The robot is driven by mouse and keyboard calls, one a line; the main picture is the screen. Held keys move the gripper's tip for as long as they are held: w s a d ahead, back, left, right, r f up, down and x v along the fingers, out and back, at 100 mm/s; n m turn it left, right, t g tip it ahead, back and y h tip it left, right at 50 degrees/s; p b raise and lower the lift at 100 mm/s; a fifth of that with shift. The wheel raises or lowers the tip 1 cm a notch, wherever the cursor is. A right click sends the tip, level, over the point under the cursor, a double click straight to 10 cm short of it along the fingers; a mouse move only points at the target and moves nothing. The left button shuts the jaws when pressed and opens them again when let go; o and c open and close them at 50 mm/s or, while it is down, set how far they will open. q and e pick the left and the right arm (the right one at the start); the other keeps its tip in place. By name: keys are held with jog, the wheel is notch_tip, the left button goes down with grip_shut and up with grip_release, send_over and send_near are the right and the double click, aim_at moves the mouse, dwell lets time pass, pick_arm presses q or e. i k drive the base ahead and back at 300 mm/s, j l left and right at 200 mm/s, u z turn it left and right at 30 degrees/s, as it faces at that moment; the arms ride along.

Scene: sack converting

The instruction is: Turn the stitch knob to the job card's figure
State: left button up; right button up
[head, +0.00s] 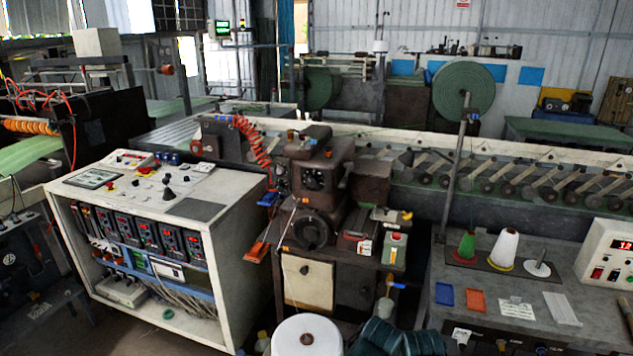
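A brown sewing-type machine (335,185) stands in the middle of the head view. A dark round wheel or knob (311,229) is on its front, with a smaller round dark part (312,178) above it. I cannot tell which of these is the stitch knob, and no figure on them is readable. A white printed card (516,308) lies on the right bench; its print is too small to read, and I cannot tell if it is the job card. Neither of my grippers is in view.
A white control cabinet (235,235) stands left of the machine. The right bench (480,335) holds green and white thread cones (503,249), blue and orange pieces, and a box with a red display (607,253). A large white spool (307,335) and dark green rolls stand in front.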

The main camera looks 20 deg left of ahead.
aim_at(313, 181)
jog(key=i+l, duration=0.45)
jog(key=l, duration=0.15)
jog(key=i+l, duration=0.95)
jog(key=l, duration=0.25)
jog(key=u, duration=1.7)
